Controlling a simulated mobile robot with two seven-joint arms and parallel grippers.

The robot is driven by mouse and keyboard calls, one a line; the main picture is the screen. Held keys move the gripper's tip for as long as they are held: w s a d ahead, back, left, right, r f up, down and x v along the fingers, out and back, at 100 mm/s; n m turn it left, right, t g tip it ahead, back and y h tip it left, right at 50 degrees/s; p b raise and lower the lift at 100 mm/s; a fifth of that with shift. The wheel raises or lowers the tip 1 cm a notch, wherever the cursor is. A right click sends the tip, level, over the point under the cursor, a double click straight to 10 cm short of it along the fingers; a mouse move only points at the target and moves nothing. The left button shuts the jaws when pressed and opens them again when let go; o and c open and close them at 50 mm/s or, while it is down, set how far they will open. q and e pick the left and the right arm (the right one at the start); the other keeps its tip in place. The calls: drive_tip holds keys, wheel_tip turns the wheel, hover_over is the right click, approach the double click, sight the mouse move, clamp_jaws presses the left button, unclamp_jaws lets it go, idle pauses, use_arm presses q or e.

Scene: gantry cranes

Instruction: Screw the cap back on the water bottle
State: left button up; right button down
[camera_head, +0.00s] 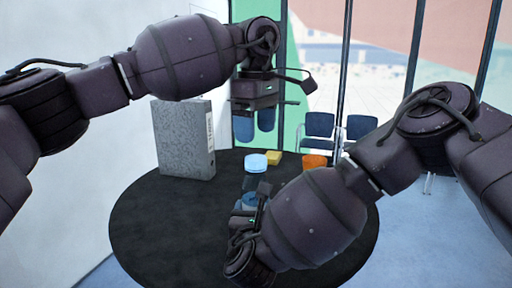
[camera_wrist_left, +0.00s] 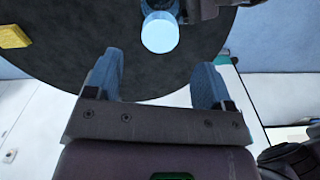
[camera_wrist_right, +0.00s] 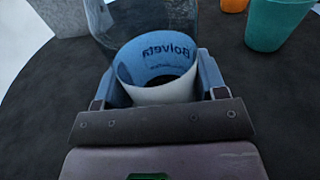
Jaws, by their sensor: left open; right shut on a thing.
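The water bottle (camera_wrist_right: 155,60) is clear with a blue and white label. My right gripper (camera_wrist_right: 158,82) is shut around the label, with a finger on either side. In the head view the gripper and arm partly hide the bottle. A light blue cap (camera_head: 256,162) appears to sit on top of the bottle; I cannot tell whether it is threaded. The cap also shows in the left wrist view (camera_wrist_left: 160,34), in front of and slightly beyond the left fingers. My left gripper (camera_head: 253,128) points down, open and empty, above the cap and apart from it.
The round black table (camera_head: 150,225) also holds a grey binder (camera_head: 185,140), a yellow block (camera_head: 274,158), an orange cup (camera_head: 314,161) and a teal cup (camera_wrist_right: 275,22). Blue chairs (camera_head: 320,127) stand behind. The table's left front is clear.

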use_arm(q)
wheel_tip(320, 180, up, 6)
drive_tip(key=shift+f, duration=0.1)
idle(0.4)
use_arm(e)
drive_tip(key=shift+c, duration=0.5)
unclamp_jaws()
drive_tip(key=s, duration=0.3)
drive_tip(key=s+b, duration=0.1)
drive_tip(key=s, duration=0.2)
drive_tip(key=s+b, duration=0.1)
drive_tip(key=s, duration=0.2)
drive_tip(key=shift+s+a+f, duration=0.1)
drive_tip(key=shift+s+a, duration=0.15)
drive_tip(key=shift+a, duration=0.05)
use_arm(q)
drive_tip(key=shift+f, duration=1.05)
use_arm(e)
drive_tip(key=shift+s, duration=0.65)
